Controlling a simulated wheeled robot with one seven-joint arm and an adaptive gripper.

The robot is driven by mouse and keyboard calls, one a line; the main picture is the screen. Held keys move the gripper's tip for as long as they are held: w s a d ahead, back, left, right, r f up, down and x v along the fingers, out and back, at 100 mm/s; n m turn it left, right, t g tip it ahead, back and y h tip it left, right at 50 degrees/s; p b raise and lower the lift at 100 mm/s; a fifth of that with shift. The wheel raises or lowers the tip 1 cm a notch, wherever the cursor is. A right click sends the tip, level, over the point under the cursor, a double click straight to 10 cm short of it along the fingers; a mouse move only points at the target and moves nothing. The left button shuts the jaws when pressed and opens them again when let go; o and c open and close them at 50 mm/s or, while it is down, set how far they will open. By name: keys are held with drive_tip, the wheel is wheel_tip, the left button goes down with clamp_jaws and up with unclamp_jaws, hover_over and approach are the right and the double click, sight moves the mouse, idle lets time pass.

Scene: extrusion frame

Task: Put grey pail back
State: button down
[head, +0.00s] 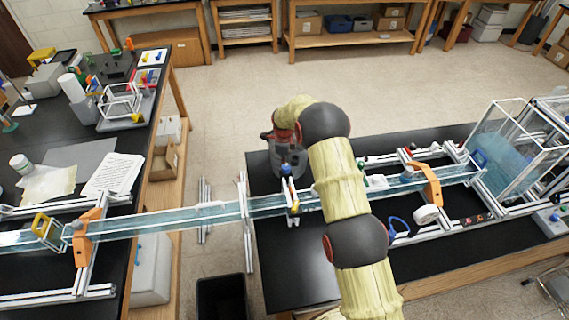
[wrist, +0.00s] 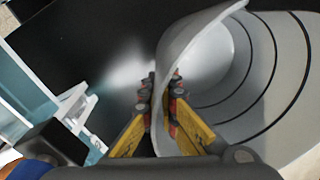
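The grey pail (head: 290,163) stands at the back left corner of the right-hand black bench, behind the clear water channel, partly covered by my arm. In the wrist view the pail (wrist: 225,75) shows its flared lip and dark rings inside its bowl. My gripper (wrist: 162,95) has one yellow finger on each side of the pail's wall, with the pads closed against it. In the head view my gripper (head: 284,138) points down at the pail's rim, and its fingertips are hard to make out.
The clear channel (head: 160,221) spans the gap between the left bench (head: 135,146) and the right bench (head: 300,257). A water tank (head: 505,150) is at the right. A dark bin (head: 222,298) stands below the gap.

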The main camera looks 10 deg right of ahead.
drive_tip(key=shift+f, duration=0.15)
drive_tip(key=c, duration=2)
unclamp_jaws()
drive_tip(key=shift+c, duration=0.2)
